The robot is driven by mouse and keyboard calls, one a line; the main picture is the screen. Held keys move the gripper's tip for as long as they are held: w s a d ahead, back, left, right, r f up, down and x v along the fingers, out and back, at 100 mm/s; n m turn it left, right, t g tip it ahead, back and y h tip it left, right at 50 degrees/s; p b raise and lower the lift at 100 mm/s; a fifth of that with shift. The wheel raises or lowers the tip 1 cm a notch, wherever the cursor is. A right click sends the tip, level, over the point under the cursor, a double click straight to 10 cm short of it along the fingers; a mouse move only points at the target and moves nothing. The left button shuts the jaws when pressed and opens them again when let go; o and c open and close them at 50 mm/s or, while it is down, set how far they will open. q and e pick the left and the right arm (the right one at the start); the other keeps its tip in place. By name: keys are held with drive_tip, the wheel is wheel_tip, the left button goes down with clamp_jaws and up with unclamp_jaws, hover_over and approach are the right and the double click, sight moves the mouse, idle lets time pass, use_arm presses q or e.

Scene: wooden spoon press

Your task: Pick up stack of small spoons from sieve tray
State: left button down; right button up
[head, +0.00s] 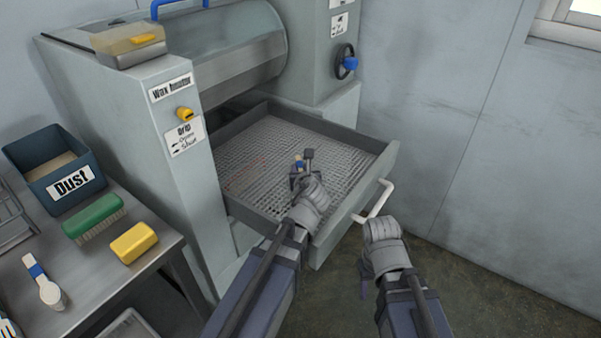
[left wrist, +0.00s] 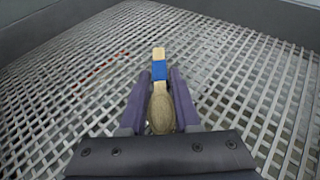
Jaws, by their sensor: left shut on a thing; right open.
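The sieve tray (head: 340,150) is a pulled-out drawer with a grey mesh floor; its mesh fills the left wrist view (left wrist: 235,65). My left gripper (head: 302,164) is over the mesh, its fingers pointing toward it. In the left wrist view my left gripper (left wrist: 164,100) is shut on the small wooden spoons (left wrist: 161,112), which have a blue band. How many are stacked, and whether they touch the mesh, I cannot tell. In the head view only a bit of the spoons (head: 299,161) shows. My right gripper (head: 365,284) hangs outside the drawer, near its white handle, holding nothing visible.
The drawer's grey walls (head: 352,206) surround the mesh, and a white handle (head: 376,202) sticks out in front.

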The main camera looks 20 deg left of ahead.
sight(300, 169)
use_arm(q)
drive_tip(key=shift+r, duration=0.15)
wheel_tip(300, 169, up, 10)
drive_tip(key=p, duration=1)
